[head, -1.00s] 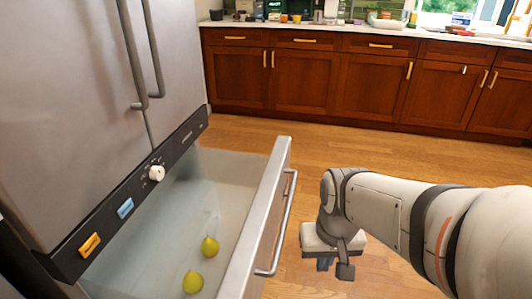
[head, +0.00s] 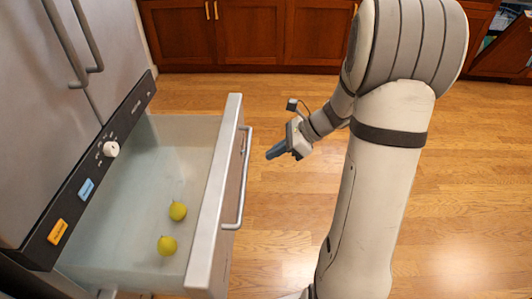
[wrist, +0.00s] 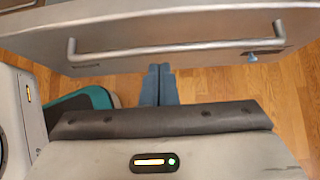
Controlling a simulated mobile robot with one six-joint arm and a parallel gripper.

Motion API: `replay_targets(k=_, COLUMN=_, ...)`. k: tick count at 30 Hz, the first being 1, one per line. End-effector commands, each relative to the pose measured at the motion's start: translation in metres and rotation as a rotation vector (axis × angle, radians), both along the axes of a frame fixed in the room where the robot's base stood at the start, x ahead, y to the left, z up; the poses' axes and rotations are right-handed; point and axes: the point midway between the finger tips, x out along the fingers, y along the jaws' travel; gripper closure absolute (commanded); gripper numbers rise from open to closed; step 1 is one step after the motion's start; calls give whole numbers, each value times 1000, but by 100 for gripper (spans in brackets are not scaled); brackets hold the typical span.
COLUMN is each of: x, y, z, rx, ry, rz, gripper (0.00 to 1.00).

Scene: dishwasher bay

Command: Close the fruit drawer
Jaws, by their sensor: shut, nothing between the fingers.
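The fruit drawer (head: 218,190) is pulled out from the lower part of the steel fridge, with two yellow-green fruits (head: 172,228) inside. Its bar handle (head: 240,190) runs along the outer front face. My gripper (head: 276,152) is shut and empty, to the right of the handle and apart from it, pointing toward the drawer front. In the wrist view the closed blue-grey fingers (wrist: 158,86) point toward the drawer front (wrist: 180,30), with the handle (wrist: 180,48) across the view ahead of them.
The fridge (head: 50,90) has a dark strip with a white knob (head: 111,149) and orange and blue labels above the drawer. Wooden cabinets (head: 250,35) stand at the back. The wooden floor (head: 290,100) between is clear.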

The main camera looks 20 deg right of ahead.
Motion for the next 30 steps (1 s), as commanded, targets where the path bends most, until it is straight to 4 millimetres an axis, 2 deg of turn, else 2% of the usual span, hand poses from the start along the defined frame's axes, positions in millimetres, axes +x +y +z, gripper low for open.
replay_targets(k=1, x=2, y=8, z=-11, rx=-1, ry=1, rz=4, gripper=100)
replay_targets(k=11, x=17, y=57, z=-58, rx=-2, ry=0, rz=6, gripper=100)
replay_targets(k=18, x=27, y=88, z=-56, rx=-4, ry=-3, rz=5, gripper=100)
replay_targets(k=30, x=30, y=94, z=-54, rx=-4, ry=-3, rz=2, gripper=100)
